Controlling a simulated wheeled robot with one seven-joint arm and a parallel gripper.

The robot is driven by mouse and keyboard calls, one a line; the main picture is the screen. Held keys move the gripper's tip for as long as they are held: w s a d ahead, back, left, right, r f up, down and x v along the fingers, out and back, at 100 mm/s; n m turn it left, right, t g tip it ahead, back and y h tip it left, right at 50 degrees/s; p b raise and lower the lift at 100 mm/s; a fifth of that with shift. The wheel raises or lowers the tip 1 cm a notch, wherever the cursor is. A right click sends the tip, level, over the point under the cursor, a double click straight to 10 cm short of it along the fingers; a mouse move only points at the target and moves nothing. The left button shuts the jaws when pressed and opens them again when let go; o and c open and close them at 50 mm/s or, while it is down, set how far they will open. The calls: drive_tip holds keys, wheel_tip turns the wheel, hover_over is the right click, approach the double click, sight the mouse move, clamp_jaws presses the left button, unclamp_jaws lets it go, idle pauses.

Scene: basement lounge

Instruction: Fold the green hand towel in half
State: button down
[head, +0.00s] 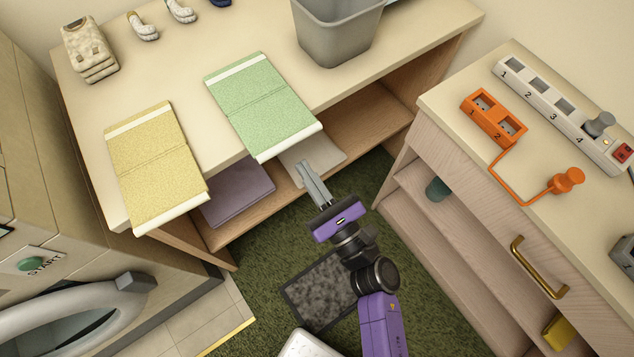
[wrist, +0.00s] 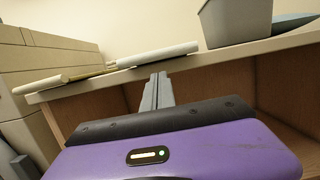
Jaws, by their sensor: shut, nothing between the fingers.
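The green hand towel (head: 262,103) lies flat and unfolded on the table top, with a white band at each short end and a crease line across its middle. Its near end reaches the table's front edge. It also shows edge-on in the wrist view (wrist: 158,55). My gripper (head: 305,167) is in front of the table, just off the towel's near end and apart from it. Its fingers are shut and empty. In the wrist view, the fingers (wrist: 159,78) point at the table edge below the towel.
A yellow towel (head: 152,165) lies left of the green one. A grey bin (head: 335,35) stands behind right. The table's shelf (head: 365,112) holds folded cloths below. A cabinet (head: 470,150) with power strips stands right; a washer (head: 75,315) stands left.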

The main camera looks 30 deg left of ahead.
sight(291, 142)
drive_tip(key=shift+w+a+r+p, duration=0.35)
drive_tip(key=shift+a+r+p, duration=0.4)
drive_tip(key=shift+r, duration=0.3)
drive_tip(key=shift+w+a+r+p, duration=0.4)
drive_tip(key=shift+a+r+p, duration=0.3)
drive_tip(key=shift+a+r, duration=0.3)
drive_tip(key=shift+w+a+r+p, duration=0.35)
drive_tip(key=shift+a+r+p, duration=0.35)
drive_tip(key=shift+r, duration=0.45)
drive_tip(key=shift+w+a+r+p, duration=0.3)
drive_tip(key=shift+a+r, duration=0.4)
drive_tip(key=shift+r, duration=0.2)
drive_tip(key=shift+w+a+r+p, duration=0.3)
drive_tip(key=shift+a+r, duration=0.35)
drive_tip(key=shift+r, duration=0.25)
drive_tip(key=shift+w+a+r+p, duration=0.3)
drive_tip(key=shift+a+r, duration=0.4)
drive_tip(key=shift+r, duration=0.2)
